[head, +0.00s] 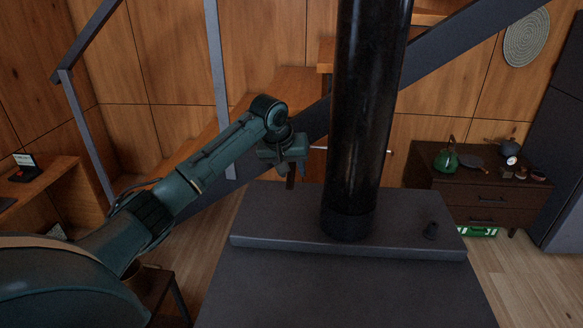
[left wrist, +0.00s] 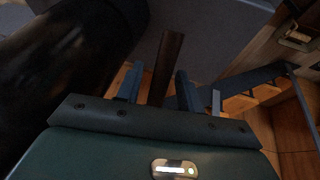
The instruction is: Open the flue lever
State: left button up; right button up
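The black flue pipe (head: 362,110) rises from the dark stove top. A brown bar (left wrist: 167,62), which looks like the flue lever's handle, shows in the left wrist view between the fingers, with small gaps on both sides. In the head view a short dark brown piece (head: 290,180) hangs below my left gripper (head: 288,163), just left of the pipe. My left gripper is open in the left wrist view (left wrist: 158,88), and the pipe (left wrist: 65,65) is close on its left. How deep the bar sits between the fingers is unclear. My right gripper is not in view.
A grey sloping stair beam (head: 455,50) passes behind the pipe. A dark cabinet (head: 480,195) with a green kettle (head: 446,158) stands at the right. A wooden desk (head: 35,185) is at the left.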

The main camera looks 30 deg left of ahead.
pick_arm(q)
jog(key=shift+c, duration=0.6)
grip_shut()
